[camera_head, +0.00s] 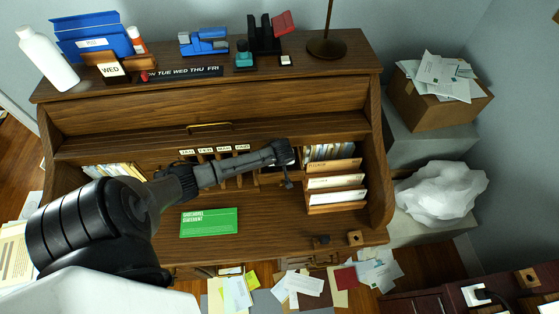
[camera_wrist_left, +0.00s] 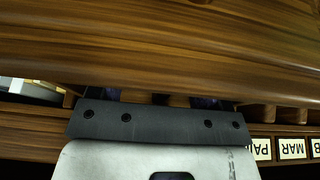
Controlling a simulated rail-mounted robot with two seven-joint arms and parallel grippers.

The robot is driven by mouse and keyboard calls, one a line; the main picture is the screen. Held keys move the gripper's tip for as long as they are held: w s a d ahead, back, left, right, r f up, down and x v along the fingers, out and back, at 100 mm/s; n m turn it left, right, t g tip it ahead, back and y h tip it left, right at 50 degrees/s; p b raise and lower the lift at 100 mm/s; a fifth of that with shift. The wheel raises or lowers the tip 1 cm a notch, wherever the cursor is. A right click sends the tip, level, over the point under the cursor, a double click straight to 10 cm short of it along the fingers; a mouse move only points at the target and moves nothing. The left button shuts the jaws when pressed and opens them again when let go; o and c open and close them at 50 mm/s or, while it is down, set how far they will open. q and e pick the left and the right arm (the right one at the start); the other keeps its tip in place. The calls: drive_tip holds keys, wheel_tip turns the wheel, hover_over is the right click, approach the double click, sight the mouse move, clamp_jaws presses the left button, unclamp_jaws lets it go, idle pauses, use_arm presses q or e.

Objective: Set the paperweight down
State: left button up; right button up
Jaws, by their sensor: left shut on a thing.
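My left gripper (camera_head: 284,162) is at the pigeonholes of the wooden roll-top desk (camera_head: 215,125), at the end of the arm coming in from the left. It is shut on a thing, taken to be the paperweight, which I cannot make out. In the left wrist view the dark gripper mount (camera_wrist_left: 160,124) covers the lower middle. Only dark finger parts show beyond it, close to the wooden desk parts, and the fingertips and held thing are hidden. My right gripper is not in view.
A green booklet (camera_head: 209,221) lies on the desktop. Letter slots with envelopes (camera_head: 335,182) stand right of the gripper. A small dark item (camera_head: 321,240) and a wooden block (camera_head: 354,238) are at the front edge. Bare desktop (camera_head: 270,215) lies between. Papers litter the floor.

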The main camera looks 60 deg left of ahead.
use_arm(q)
drive_tip(key=o, duration=1.1)
drive_tip(key=p+v, duration=0.2)
drive_tip(key=v, duration=0.9)
drive_tip(key=s+d+f+m+h, duration=0.1)
drive_tip(key=s+d+m, duration=0.35)
drive_tip(key=d, duration=0.35)
drive_tip(key=s+d+f+m+h, duration=0.1)
drive_tip(key=s+d+m+h, duration=0.1)
drive_tip(key=s+d+m, duration=0.35)
drive_tip(key=s+d+r+m+t+h, duration=0.1)
drive_tip(key=s+d+r+m, duration=0.4)
drive_tip(key=s+d, duration=0.4)
drive_tip(key=shift+s+d+t, duration=0.35)
drive_tip(key=shift+d+t, duration=0.05)
drive_tip(key=shift+d, duration=0.5)
drive_tip(key=shift+r, duration=0.1)
